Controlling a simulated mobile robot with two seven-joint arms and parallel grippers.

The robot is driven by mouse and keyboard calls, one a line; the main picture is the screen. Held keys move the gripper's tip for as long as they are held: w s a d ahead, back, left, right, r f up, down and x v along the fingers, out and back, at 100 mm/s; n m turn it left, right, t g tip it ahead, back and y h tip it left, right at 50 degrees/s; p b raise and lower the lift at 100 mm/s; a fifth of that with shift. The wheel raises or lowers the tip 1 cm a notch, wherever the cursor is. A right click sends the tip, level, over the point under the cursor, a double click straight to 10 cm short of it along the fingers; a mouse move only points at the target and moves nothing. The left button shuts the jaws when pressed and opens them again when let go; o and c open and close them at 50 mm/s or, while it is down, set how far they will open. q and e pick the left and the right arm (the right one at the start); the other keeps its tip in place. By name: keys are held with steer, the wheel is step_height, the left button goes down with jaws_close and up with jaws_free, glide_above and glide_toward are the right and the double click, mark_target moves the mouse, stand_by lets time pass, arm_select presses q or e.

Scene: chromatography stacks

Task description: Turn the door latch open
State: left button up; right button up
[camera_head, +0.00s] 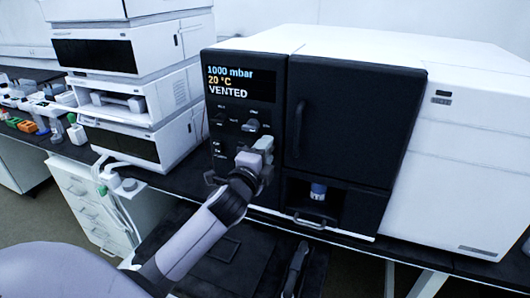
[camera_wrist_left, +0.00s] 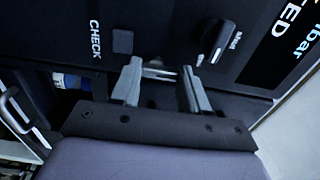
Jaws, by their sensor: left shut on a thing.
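My left gripper (camera_head: 258,152) reaches up to the lower right of the black control panel (camera_head: 232,120), close to the door's left edge. In the left wrist view its two fingers (camera_wrist_left: 160,72) stand on either side of a small grey metallic piece (camera_wrist_left: 157,70), which looks like the door latch; its turn angle is unclear. In the head view the gripper hides this piece. The dark door (camera_head: 350,120) with its upright handle (camera_head: 298,128) looks shut. The display (camera_head: 235,83) reads 1000 mbar, 20 °C, VENTED. My right gripper is not in view.
A dark knob (camera_wrist_left: 215,40) sits on the panel beside the fingers. Below the door, an open recess holds a blue-and-white vial (camera_head: 318,190), with a bar handle (camera_head: 310,220) in front. White stacked instruments (camera_head: 125,90) stand at the left.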

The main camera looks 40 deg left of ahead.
arm_select(q)
steer(key=o, duration=1.1)
steer(key=shift+c, duration=0.2)
steer(key=v, duration=0.7)
steer(key=shift+b, duration=0.45)
steer(key=shift+s, duration=0.1)
